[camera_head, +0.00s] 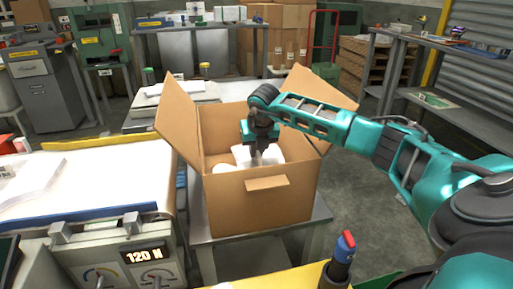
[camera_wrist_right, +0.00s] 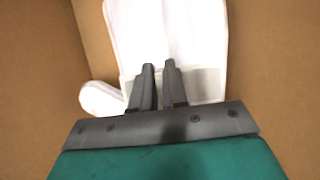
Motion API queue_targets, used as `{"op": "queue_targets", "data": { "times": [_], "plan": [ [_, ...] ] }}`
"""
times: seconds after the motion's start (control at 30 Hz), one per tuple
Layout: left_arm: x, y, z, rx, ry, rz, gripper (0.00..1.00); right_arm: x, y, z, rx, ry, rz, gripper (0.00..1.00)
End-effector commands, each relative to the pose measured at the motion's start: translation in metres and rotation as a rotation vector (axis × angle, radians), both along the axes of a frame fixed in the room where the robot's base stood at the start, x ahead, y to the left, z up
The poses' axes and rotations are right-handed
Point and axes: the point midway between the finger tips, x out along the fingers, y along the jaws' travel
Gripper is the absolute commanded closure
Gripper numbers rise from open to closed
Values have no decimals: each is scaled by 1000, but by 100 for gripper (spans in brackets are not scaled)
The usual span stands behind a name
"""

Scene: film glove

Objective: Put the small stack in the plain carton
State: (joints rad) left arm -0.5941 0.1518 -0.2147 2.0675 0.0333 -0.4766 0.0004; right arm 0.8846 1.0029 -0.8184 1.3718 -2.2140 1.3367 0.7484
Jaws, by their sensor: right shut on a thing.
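The plain carton (camera_head: 262,205) stands open on a small grey table, its flaps spread. My right gripper (camera_head: 257,155) reaches down into it from above. White gloves (camera_head: 270,152), which look like the small stack, are inside the carton around the fingertips. In the right wrist view the gripper (camera_wrist_right: 158,80) is shut on the cuff edge of the white glove stack (camera_wrist_right: 165,35), with brown carton walls on both sides. Whether the stack rests on the carton floor cannot be told. My left gripper is not in view.
A machine with a white film bed (camera_head: 90,185) and a readout stands at left. A red-topped handle (camera_head: 346,242) stands at the front. A shelf (camera_head: 440,40) is at right, and brown boxes (camera_head: 285,30) are stacked behind. Grey floor is free right of the carton.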

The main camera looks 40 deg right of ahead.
Motion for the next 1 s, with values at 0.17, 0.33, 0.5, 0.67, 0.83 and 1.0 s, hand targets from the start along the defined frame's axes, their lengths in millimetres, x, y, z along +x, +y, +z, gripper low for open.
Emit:
{"op": "queue_targets", "data": {
  "times": [0.17,0.33,0.5,0.67,0.83,1.0],
  "plan": [
    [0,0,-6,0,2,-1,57,0,0,-9,0,0,0,100],
    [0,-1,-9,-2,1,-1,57,0,0,-16,0,0,0,100],
    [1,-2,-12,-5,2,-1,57,0,0,-23,0,0,0,100],
    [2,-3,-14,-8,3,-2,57,0,0,-29,0,0,0,100],
    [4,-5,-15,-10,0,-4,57,0,0,-36,0,0,0,100],
    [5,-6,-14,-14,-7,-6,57,0,0,-43,-1,0,0,100]
  ]
}}
